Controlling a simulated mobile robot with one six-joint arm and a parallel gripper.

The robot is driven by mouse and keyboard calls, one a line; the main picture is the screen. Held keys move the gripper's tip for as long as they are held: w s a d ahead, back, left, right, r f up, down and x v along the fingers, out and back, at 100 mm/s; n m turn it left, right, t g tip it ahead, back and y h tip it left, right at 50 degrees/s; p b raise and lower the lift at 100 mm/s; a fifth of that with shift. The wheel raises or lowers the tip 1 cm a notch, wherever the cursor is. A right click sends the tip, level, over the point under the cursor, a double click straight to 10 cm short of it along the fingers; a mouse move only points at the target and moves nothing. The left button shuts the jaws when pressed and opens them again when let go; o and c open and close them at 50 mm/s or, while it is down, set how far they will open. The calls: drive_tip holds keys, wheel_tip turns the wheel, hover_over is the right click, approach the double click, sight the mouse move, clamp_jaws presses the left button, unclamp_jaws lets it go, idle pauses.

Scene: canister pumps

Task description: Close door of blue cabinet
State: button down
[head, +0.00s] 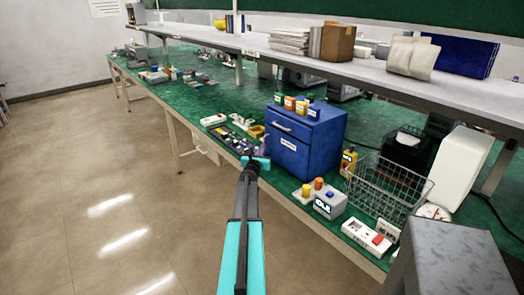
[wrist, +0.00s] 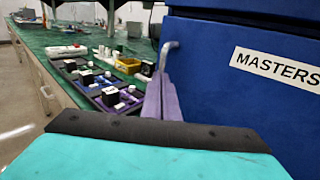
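The blue cabinet (head: 312,135) stands on the green bench, with a drawer with a handle (head: 282,126) above a labelled lower door (head: 291,158). In the wrist view the door front (wrist: 245,95) fills the right side, with a white MASTERS label and a metal handle (wrist: 170,50) near its left edge. I cannot tell whether the door is slightly ajar. My gripper (head: 256,160) is at the bench edge, left of the cabinet front. In the wrist view its purple fingertips (wrist: 160,98) lie together, below the handle and close to the door, apparently empty. Contact is unclear.
Small bottles (head: 295,104) stand on the cabinet. A grey device (head: 329,204), a wire basket (head: 385,185) and a white box (head: 459,168) are to its right. A tray of small parts (head: 235,138) lies to its left. The floor (head: 110,180) left of the bench is clear.

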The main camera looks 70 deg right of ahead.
drive_tip(key=shift+s+d+r, duration=0.1)
drive_tip(key=shift+d+r, duration=0.05)
drive_tip(key=shift+r, duration=0.2)
drive_tip(key=a+b, duration=0.4)
drive_tip(key=a, duration=1)
drive_tip(key=shift+a+f, duration=0.15)
drive_tip(key=shift+f, duration=0.1)
idle(0.4)
